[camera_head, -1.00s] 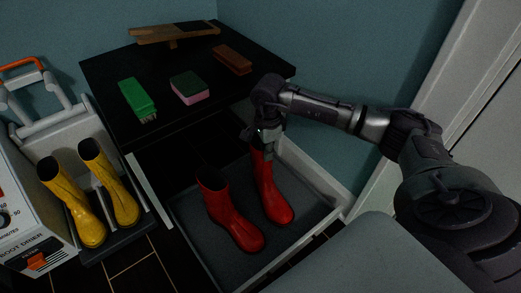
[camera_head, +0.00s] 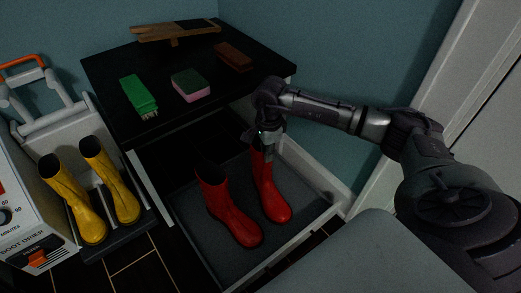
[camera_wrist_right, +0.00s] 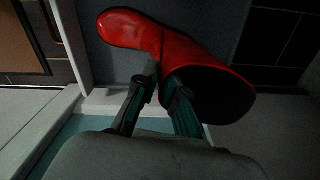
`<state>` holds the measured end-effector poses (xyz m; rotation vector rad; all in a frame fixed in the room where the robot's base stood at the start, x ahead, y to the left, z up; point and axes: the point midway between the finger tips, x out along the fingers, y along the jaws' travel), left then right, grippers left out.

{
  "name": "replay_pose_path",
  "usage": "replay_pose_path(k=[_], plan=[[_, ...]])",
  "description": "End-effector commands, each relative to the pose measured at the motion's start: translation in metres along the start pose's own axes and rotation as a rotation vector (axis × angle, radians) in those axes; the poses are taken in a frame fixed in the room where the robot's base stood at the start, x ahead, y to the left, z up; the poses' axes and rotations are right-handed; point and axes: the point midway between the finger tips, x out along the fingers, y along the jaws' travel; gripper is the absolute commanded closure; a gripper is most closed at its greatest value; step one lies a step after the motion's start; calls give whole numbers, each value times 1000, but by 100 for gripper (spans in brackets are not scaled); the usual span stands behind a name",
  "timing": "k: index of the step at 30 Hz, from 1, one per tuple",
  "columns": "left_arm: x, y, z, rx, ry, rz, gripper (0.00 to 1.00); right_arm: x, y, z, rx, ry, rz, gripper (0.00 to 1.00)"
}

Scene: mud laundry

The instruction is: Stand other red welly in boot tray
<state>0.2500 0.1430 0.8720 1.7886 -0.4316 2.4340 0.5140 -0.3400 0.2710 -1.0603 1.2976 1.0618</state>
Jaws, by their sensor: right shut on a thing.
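Two red wellies stand upright side by side in the boot tray (camera_head: 296,241), a grey tray with a pale rim. The left red welly (camera_head: 229,212) stands free of any gripper. My right gripper (camera_head: 266,150) is shut on the top of the shaft of the right red welly (camera_head: 270,190). In the right wrist view the gripper (camera_wrist_right: 160,95) has one finger outside the shaft and one at the opening of the held red welly (camera_wrist_right: 165,40). The held welly's sole appears to be on the tray floor. My left gripper is not in view.
A black bench (camera_head: 110,75) above the tray's back holds a green brush (camera_head: 138,95), a pink and green sponge (camera_head: 190,85), a brown brush (camera_head: 233,56) and a wooden boot jack (camera_head: 172,33). Yellow wellies (camera_head: 110,185) stand by the boot drier (camera_head: 30,225) at left. A wall is close on the right.

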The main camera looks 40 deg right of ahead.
Motion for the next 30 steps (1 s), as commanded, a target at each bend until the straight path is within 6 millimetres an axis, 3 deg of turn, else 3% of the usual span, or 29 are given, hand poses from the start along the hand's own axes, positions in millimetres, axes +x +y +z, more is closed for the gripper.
replay_pose_path(k=[11, 12, 16, 23, 27, 30], plan=[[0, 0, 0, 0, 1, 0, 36, 6, 2, -4, 4, 12, 6, 100], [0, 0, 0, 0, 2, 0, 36, 6, 2, -4, 4, 12, 7, 86], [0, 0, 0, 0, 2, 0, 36, 5, 2, -3, 4, 10, 5, 64], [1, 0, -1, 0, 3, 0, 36, 3, 1, -2, 3, 6, 3, 62], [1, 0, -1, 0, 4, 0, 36, 4, 1, -2, 2, 6, 3, 38], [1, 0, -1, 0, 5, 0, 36, 3, 1, -2, 2, 5, 2, 37]])
